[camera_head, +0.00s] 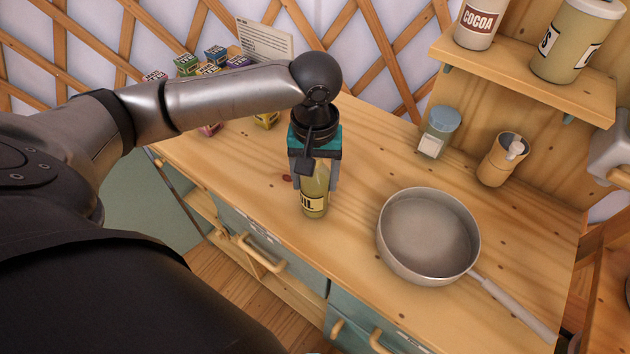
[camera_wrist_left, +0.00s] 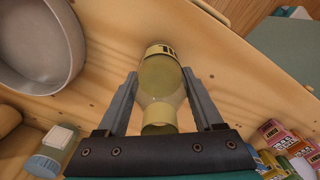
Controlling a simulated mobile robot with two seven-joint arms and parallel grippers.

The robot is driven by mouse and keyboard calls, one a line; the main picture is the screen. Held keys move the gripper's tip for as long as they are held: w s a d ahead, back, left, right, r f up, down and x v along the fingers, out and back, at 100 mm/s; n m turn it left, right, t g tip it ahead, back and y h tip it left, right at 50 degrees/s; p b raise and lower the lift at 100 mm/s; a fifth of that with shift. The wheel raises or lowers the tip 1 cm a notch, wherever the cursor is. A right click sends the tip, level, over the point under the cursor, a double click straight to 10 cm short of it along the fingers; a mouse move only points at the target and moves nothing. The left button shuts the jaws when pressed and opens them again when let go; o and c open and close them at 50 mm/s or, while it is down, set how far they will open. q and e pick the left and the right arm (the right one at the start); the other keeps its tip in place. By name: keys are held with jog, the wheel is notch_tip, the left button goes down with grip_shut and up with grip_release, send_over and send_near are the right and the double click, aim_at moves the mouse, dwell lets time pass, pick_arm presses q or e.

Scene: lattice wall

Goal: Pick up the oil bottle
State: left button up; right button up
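The oil bottle (camera_head: 314,195) is yellow-green with a pale label and stands upright on the wooden counter. In the left wrist view the oil bottle (camera_wrist_left: 160,85) lies between the two fingers. My left gripper (camera_head: 315,183) points down over it from above, one finger on each side of the bottle's upper body. In the left wrist view the fingertips of my left gripper (camera_wrist_left: 160,73) are very close to its sides; I cannot tell whether they touch. The bottle's top is partly hidden by the gripper in the head view. My right gripper is not in view.
A grey pan (camera_head: 428,235) sits right of the bottle, its handle toward the front right. A blue-lidded jar (camera_head: 439,133) and a wooden-toned pot (camera_head: 501,160) stand behind it. Small boxes (camera_head: 187,64) and a card (camera_head: 265,42) are at the back left. A shelf (camera_head: 520,75) overhangs the right.

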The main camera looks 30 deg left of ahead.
pick_arm(q)
grip_shut()
dwell(0.3)
